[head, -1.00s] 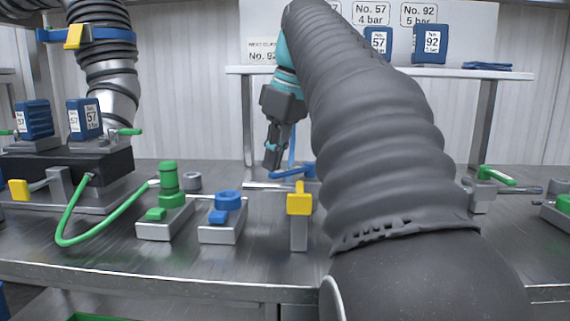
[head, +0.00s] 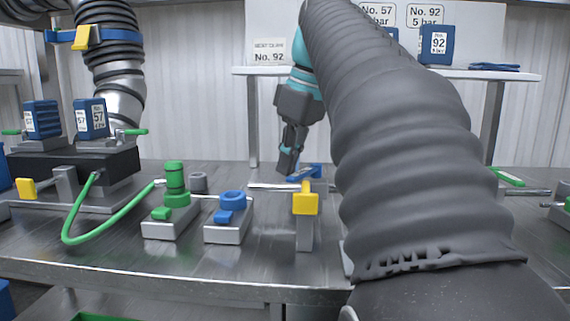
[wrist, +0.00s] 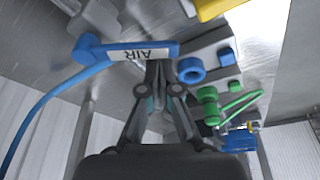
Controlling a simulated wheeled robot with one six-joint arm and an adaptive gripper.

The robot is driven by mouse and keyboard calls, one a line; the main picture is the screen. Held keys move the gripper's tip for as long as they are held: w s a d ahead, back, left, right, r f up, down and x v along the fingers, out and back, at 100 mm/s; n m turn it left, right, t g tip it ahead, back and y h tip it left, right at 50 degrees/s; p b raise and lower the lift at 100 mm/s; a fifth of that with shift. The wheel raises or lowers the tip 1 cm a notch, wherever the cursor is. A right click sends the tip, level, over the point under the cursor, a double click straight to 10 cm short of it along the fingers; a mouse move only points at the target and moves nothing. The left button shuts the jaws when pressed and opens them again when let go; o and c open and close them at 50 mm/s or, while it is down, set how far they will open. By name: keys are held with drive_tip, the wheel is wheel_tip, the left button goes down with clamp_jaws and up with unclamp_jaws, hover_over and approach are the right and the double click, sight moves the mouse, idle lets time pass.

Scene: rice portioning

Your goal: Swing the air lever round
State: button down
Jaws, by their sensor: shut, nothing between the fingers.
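The air lever (wrist: 130,53) is a blue handle with a white AIR label. In the wrist view it lies across the picture, with its round end at left beside a blue hose (wrist: 38,110). In the head view the lever (head: 304,173) is small and low on the bench, partly behind my gripper. My gripper (wrist: 158,68) is shut and empty. Its fingertips are at the lever's lower edge in the wrist view, near the right end of the label. I cannot tell whether they touch it. In the head view my gripper (head: 287,163) points down just left of the lever.
A yellow-topped post (head: 305,203) stands in front of the lever. A blue-capped block (head: 230,215) and a green-capped block (head: 172,210) stand to its left on the steel bench (head: 270,250). A shelf (head: 390,73) with a No. 92 box (head: 437,45) is behind.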

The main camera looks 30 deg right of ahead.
drive_tip(key=shift+s+d, duration=0.2)
drive_tip(key=shift+s, duration=0.6)
drive_tip(key=shift+s+d, duration=0.45)
drive_tip(key=shift+s, duration=0.2)
wheel_tip(320, 180, up, 7)
drive_tip(key=p, duration=0.6)
hover_over(300, 178)
drive_tip(key=shift+a, duration=0.4)
